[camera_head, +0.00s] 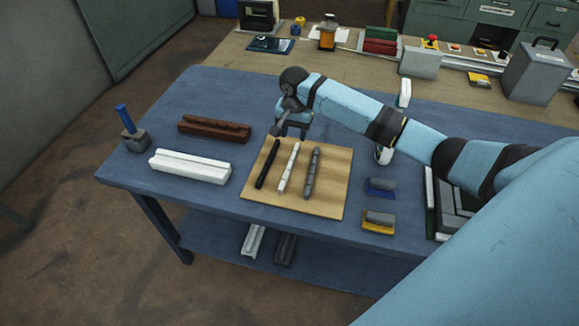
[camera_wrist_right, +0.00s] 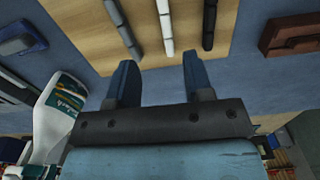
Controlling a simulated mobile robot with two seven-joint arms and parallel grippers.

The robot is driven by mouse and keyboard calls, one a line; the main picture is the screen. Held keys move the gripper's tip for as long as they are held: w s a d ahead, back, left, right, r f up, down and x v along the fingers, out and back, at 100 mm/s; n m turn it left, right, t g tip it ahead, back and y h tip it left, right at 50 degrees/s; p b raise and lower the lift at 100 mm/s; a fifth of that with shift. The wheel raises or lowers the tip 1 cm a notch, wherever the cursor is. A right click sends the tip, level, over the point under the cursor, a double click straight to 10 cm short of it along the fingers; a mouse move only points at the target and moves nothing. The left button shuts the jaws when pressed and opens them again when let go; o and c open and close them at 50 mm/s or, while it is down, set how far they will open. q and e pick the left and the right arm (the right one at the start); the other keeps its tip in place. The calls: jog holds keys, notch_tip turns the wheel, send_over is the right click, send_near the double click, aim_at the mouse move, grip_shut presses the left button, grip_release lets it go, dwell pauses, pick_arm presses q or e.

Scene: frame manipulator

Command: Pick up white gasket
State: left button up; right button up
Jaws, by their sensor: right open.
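The white gasket (camera_head: 288,168) is a thin strip lying on a wooden board, between a black gasket (camera_head: 267,164) and a grey gasket (camera_head: 312,173). My right gripper (camera_head: 291,135) is above the far edge of the board, beyond the far ends of the gaskets. In the right wrist view the white gasket (camera_wrist_right: 165,25) runs toward the gap between the open, empty fingers of the right gripper (camera_wrist_right: 154,82), apart from them. The black gasket (camera_wrist_right: 209,25) and the grey gasket (camera_wrist_right: 123,28) lie to either side. My left gripper is out of view.
The wooden board (camera_head: 330,195) rests on a blue table (camera_head: 220,95). A white frame profile (camera_head: 190,167) and a brown one (camera_head: 214,128) lie left of it. Blue and yellow-based blocks (camera_head: 380,188) lie right. A white bottle (camera_wrist_right: 57,115) stands near the gripper.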

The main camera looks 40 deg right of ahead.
send_over(291, 163)
jog(key=d, duration=0.1)
notch_tip(291, 163, down, 6)
jog(key=shift+r, duration=0.15)
jog(key=shift+a+f+p, duration=0.2)
jog(key=shift+a+f, duration=0.05)
jog(key=shift+f, duration=1.2)
jog(key=shift+a+f+p, duration=0.2)
jog(key=shift+f, duration=1.2)
grip_shut()
